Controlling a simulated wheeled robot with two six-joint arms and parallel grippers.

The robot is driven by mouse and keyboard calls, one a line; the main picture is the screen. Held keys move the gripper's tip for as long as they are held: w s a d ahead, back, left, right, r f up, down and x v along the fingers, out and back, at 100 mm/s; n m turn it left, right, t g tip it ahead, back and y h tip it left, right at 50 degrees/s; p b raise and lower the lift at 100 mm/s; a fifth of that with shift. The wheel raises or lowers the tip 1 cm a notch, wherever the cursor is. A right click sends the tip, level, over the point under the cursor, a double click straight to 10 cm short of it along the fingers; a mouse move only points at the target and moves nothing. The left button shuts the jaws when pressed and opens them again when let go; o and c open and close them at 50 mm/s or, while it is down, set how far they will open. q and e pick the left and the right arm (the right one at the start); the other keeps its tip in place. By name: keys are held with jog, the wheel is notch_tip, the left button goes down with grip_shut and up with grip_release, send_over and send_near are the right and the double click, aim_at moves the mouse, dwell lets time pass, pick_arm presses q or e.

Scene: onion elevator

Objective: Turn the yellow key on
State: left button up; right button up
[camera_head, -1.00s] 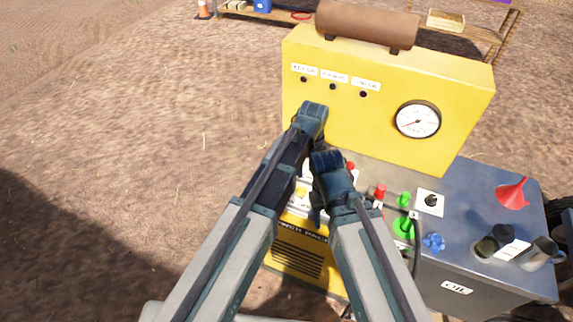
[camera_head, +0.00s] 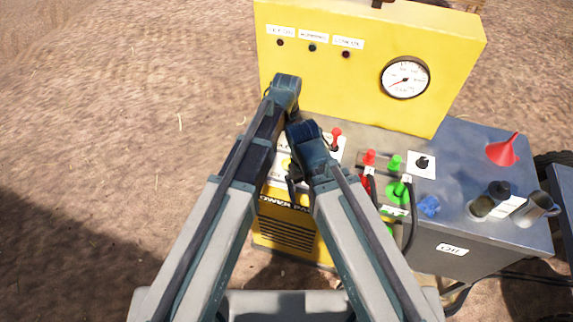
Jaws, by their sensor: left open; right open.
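A small yellow part (camera_head: 286,163), which looks like the yellow key, shows on the white panel on top of the yellow power pack (camera_head: 287,232). It is partly covered by my arms, and I cannot tell which way it is turned. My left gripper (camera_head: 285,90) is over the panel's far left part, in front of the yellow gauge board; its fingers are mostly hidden. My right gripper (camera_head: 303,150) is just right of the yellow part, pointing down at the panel. Both are open and look empty. I cannot tell if either touches anything.
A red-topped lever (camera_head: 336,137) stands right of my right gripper. Red (camera_head: 370,156) and green (camera_head: 395,162) connectors with black cables are further right. A grey oil box (camera_head: 465,220) carries a red funnel (camera_head: 503,149). The yellow gauge board (camera_head: 350,85) rises behind. Ground on the left is clear.

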aim_at(289, 159)
pick_arm(q)
notch_tip(289, 159, down, 8)
jog(key=b, duration=0.7)
grip_shut()
jog(key=m, duration=0.6)
jog(key=shift+d, duration=0.2)
jog(key=m, duration=0.5)
jog(key=shift+s+d+m, duration=0.1)
jog(key=shift+d+m, duration=0.05)
jog(key=shift+m, duration=0.45)
